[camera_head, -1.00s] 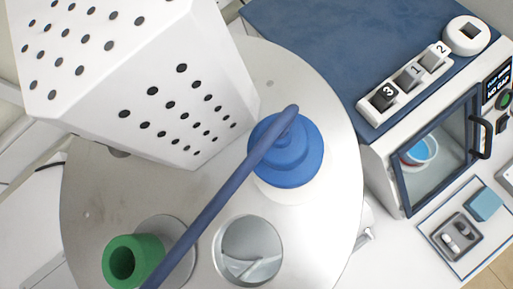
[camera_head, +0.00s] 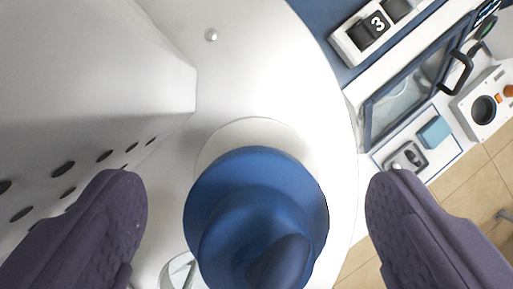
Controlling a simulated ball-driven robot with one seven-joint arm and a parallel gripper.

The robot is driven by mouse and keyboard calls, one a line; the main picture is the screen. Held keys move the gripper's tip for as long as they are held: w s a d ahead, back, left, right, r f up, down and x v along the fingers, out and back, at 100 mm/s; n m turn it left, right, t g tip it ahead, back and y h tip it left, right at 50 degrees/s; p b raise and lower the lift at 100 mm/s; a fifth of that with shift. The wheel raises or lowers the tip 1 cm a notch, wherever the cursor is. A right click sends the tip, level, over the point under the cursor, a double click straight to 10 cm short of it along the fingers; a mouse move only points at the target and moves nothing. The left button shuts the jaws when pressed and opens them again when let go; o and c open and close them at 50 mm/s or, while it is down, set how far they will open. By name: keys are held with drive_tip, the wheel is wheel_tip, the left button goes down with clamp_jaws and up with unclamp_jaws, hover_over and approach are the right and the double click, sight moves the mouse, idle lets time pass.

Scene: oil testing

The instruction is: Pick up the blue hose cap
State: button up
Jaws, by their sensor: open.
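The blue hose cap (camera_head: 256,185) sits at the lower middle of the view on a white round base (camera_head: 225,145) on the pale round platform. Its blue hose (camera_head: 282,262) rises toward the camera at the bottom edge. My gripper (camera_head: 256,205) is open, with one dark padded finger to the left of the cap and one to the right. Both fingers appear apart from the cap, with a gap on each side. The lower part of the cap runs close to the bottom edge of the picture.
A white perforated housing (camera_head: 90,75) stands close on the left. At the right are a cabinet with a glass door (camera_head: 405,95), numbered switches (camera_head: 375,25), a light blue block (camera_head: 434,132) and a small grey tray (camera_head: 405,158).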

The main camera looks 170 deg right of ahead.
drive_tip(key=shift+s+f, duration=0.1)
drive_tip(key=shift+c, duration=0.5)
drive_tip(key=c, duration=1.1)
